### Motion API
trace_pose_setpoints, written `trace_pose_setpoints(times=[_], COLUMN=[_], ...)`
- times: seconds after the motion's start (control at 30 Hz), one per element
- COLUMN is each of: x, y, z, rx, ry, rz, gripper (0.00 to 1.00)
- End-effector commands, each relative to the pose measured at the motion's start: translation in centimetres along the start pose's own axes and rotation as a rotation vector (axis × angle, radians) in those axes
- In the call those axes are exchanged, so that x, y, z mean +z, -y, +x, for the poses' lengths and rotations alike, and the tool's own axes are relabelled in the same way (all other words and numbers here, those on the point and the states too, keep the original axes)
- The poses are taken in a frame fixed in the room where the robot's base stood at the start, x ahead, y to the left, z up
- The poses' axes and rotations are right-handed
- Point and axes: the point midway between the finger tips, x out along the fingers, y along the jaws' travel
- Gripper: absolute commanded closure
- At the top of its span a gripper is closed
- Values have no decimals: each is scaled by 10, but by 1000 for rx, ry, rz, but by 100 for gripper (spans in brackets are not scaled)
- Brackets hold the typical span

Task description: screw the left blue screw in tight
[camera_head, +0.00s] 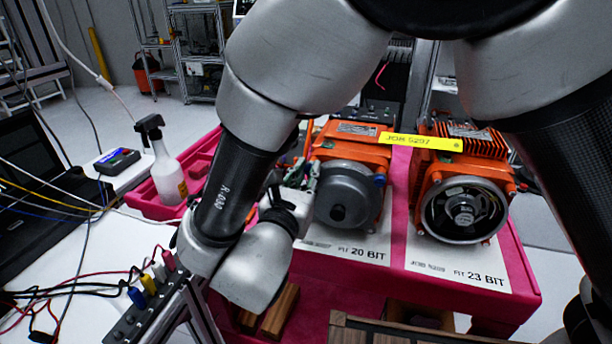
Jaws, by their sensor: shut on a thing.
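The left orange motor (348,150) stands on the pink bench with its round grey cover (346,194) facing me. A blue screw (380,181) shows at the right edge of this cover. My gripper (306,182) is at the left edge of the cover, reaching in from the left. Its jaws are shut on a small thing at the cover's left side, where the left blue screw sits. That screw is hidden behind the fingers, so its depth cannot be told. My forearm and wrist hide part of the motor's left side.
A second orange motor (463,185) with its round front open stands to the right. A yellow job label (421,141) lies across the tops. A spray bottle (163,160) stands in a pink tray (150,196) at left. Cables and colored plugs (149,284) lie front left.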

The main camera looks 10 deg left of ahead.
Motion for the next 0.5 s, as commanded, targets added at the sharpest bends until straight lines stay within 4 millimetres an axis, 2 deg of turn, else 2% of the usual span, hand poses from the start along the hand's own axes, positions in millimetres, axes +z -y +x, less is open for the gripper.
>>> trace_pose_setpoints(times=[0.2, 0.5], x=[-1, -1], y=[0, 0], z=[-1, -1], rx=[0, 0], ry=[-3, -3], rz=[98, 153], gripper=[100, 100])
